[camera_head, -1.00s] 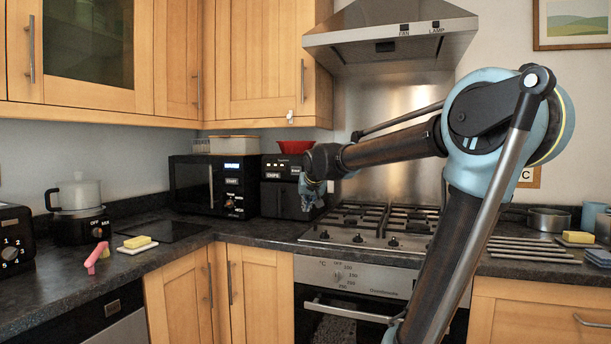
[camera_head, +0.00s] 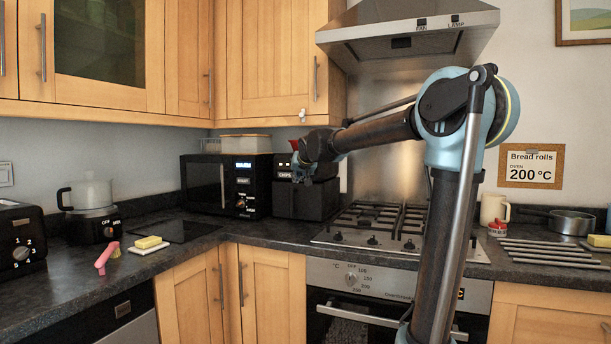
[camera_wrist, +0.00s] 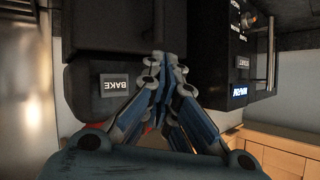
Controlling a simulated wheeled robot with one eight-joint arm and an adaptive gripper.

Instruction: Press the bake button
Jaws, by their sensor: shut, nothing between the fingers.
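A CHIPS label (camera_head: 284,176) shows on the fryer in the head view; the BAKE label there is hidden behind my gripper (camera_head: 302,172). In the wrist view my gripper (camera_wrist: 162,62) is shut and empty, its blue fingers converging in front of the fryer, to the right of the BAKE plate. I cannot tell whether the fingertips touch the fryer.
The black microwave (camera_head: 228,185) stands left of the fryer. The gas hob (camera_head: 375,228) lies to the right. The range hood (camera_head: 410,35) and wooden cupboards (camera_head: 270,60) hang above.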

